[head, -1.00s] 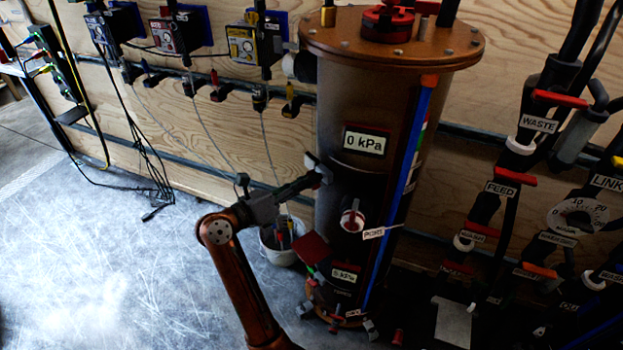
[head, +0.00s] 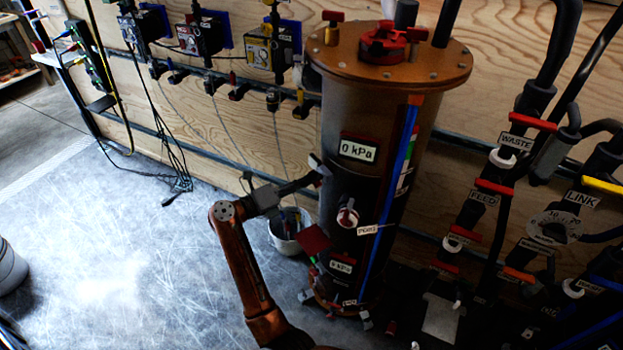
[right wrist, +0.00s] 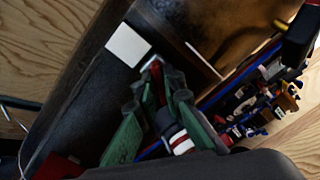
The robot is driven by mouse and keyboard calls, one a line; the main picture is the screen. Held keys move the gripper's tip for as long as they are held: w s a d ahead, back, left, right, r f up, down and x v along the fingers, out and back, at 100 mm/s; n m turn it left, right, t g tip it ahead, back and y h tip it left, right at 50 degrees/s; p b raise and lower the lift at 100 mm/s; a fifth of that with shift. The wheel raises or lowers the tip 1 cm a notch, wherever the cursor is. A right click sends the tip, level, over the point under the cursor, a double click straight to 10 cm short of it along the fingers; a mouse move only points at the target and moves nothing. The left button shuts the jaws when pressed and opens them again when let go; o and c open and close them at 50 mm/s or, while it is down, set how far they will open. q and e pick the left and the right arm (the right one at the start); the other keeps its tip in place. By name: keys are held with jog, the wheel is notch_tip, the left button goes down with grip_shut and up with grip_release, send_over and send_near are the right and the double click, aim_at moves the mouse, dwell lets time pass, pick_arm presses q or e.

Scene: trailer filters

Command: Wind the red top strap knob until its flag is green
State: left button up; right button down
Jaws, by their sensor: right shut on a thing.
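The tall brown filter vessel (head: 365,110) stands upright in the middle of the head view. My right gripper (head: 318,168) reaches the vessel's left side, below and left of the upper 0 kPa display (head: 358,149). In the right wrist view the green fingers (right wrist: 157,82) close together around a small red part (right wrist: 156,69), apparently the red top strap knob. The fingers hide most of it, and its turn angle cannot be read. A red square plate (head: 315,239) shows lower on the vessel's left; whether it is a flag is unclear. I see no clear green flag. My left gripper is out of view.
A white bucket (head: 292,231) stands behind my arm. Labelled hoses and valves (head: 490,188) crowd the right.

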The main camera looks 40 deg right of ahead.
dwell(0.3)
jog(key=c, duration=2)
grip_release()
jog(key=shift+c, duration=0.2)
jog(key=w+a, duration=0.1)
jog(key=a, duration=1.1)
jog(key=shift+w, duration=0.3)
jog(key=shift+d, duration=0.1)
